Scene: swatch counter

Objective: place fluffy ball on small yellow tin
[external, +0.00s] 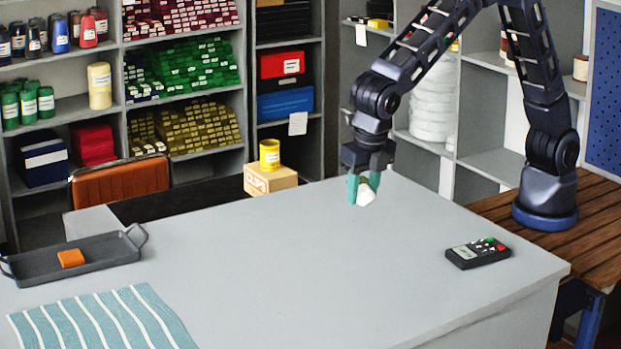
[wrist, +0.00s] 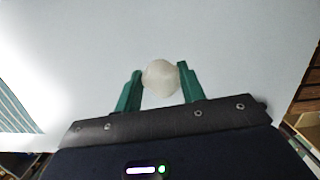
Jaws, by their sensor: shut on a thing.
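A small white ball (external: 366,195), the fluffy ball, is held between the green fingers of my gripper (external: 362,187). In the wrist view the ball (wrist: 160,78) looks pale and round, with a finger of my gripper (wrist: 160,87) on each side. The gripper appears to hold it above the grey counter, toward its far edge; the exact height is hard to tell. The small yellow tin (external: 269,155) stands upright on a light wooden box (external: 270,180) behind the counter's far edge, left of my gripper.
A dark tray (external: 105,254) with an orange block (external: 71,258) lies on the counter (external: 300,270) at the left, near a striped cloth (external: 105,322). A black remote-like device (external: 478,252) lies at the right. An orange-brown chair back (external: 120,182) stands behind. The counter's middle is clear.

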